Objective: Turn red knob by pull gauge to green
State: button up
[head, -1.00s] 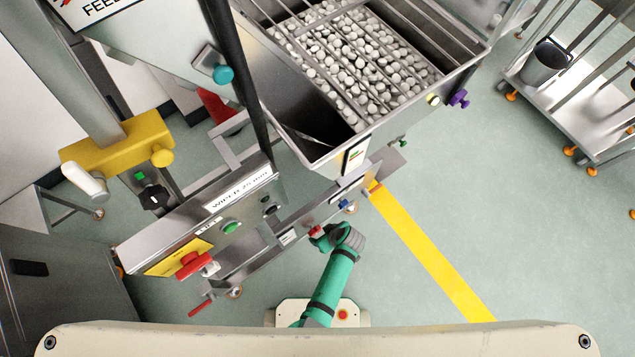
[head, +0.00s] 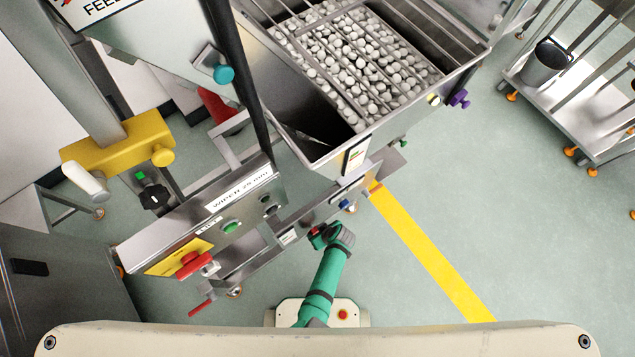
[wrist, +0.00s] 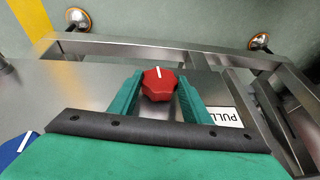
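The red knob (wrist: 159,85) with a white pointer line sits on a steel panel, and it also shows in the head view (head: 315,231). Its pointer points toward the top of the wrist picture, tilted slightly left. My gripper (wrist: 160,88) is open, with one green finger on each side of the knob. A gap shows between the left finger and the knob; the right finger is close, and I cannot tell if it touches. A label reading "PULL" (wrist: 228,117) lies right of the knob, partly hidden by the right finger. No green mark is visible around the knob.
A blue knob (wrist: 18,147) is at the lower left of the wrist view, also in the head view (head: 346,206). Steel frame rails run past the panel's edge. The hopper of white caps (head: 345,60) stands above. Open floor lies to the right.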

jog(key=c, duration=0.4)
jog(key=shift+d, duration=0.15)
jog(key=shift+o, duration=0.2)
jog(key=shift+w+d+f+g+y, duration=0.1)
jog(key=shift+w+d+g+y, duration=0.05)
jog(key=shift+g+y, duration=0.5)
jog(key=y, duration=0.1)
jog(key=m+g+y, duration=0.1)
jog(key=y, duration=0.1)
jog(key=shift+w+d+f+g, duration=0.1)
jog(key=shift+d+f+g, duration=0.15)
jog(key=shift+d+g, duration=0.1)
jog(key=shift+o, duration=0.7)
jog(key=shift+w+d+f+m+g+y, duration=0.2)
jog(key=shift+d+m+g+y, duration=0.1)
jog(key=shift+y, duration=0.25)
jog(key=shift+a+r+y, duration=0.15)
jog(key=shift+y, duration=0.15)
jog(key=shift+c, duration=0.7)
